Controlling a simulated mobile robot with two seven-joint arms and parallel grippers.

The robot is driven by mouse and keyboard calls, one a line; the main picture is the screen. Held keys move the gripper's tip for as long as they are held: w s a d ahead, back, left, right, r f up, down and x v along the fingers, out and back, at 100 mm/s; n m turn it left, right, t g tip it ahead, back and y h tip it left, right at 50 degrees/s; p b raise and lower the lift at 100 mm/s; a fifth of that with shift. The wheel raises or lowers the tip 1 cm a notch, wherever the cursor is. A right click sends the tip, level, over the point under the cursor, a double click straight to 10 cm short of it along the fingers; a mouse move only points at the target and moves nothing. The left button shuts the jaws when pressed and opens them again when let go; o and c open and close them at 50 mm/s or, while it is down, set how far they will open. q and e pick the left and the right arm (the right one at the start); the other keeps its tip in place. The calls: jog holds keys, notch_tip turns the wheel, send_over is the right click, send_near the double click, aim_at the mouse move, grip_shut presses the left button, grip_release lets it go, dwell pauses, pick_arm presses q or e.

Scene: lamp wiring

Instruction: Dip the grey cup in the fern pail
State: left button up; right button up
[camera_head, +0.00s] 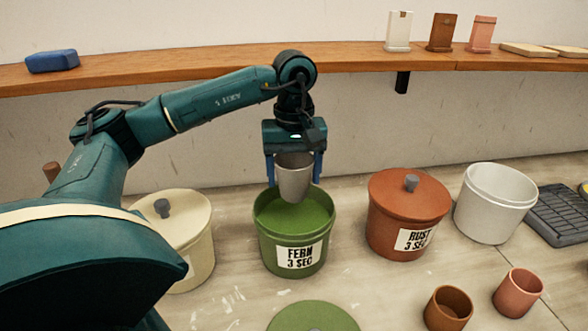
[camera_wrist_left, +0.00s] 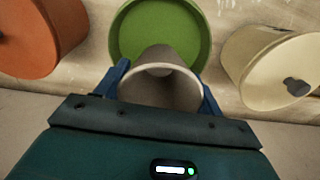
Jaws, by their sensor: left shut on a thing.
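The fern pail (camera_head: 291,247) is green, labelled "FERN 3 SEC", and open, with green glaze (camera_head: 297,219) inside. My left gripper (camera_head: 294,170) is shut on the grey cup (camera_head: 294,182) and holds it over the pail. The cup's lower end overlaps the pail's opening in the head view; I cannot tell whether it touches the glaze. In the left wrist view the grey cup (camera_wrist_left: 161,85) sits between the blue fingers, with the green pail (camera_wrist_left: 118,32) beyond it. My right gripper is not in view.
A lidded cream pail (camera_head: 186,247) stands left, a lidded rust pail (camera_head: 405,218) right, and a white bucket (camera_head: 495,205) farther right. A green lid (camera_head: 312,318) lies in front. Brown (camera_head: 448,310) and pink (camera_head: 518,293) cups stand front right. A wooden shelf (camera_head: 190,63) runs behind.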

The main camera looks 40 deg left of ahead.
aim_at(294, 195)
pick_arm(q)
notch_tip(294, 195, down, 4)
jog(key=b, duration=0.2)
jog(key=shift+f+b, duration=0.2)
jog(key=shift+b, duration=0.2)
jog(key=shift+f+b, duration=0.35)
jog(key=shift+f, duration=0.25)
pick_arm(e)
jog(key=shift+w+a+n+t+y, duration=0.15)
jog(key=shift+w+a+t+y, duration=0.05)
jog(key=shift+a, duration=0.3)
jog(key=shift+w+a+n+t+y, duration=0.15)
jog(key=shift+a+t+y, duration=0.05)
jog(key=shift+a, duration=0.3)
pick_arm(q)
notch_tip(294, 195, down, 5)
jog(key=b, duration=0.4)
jog(key=shift+f, duration=0.2)
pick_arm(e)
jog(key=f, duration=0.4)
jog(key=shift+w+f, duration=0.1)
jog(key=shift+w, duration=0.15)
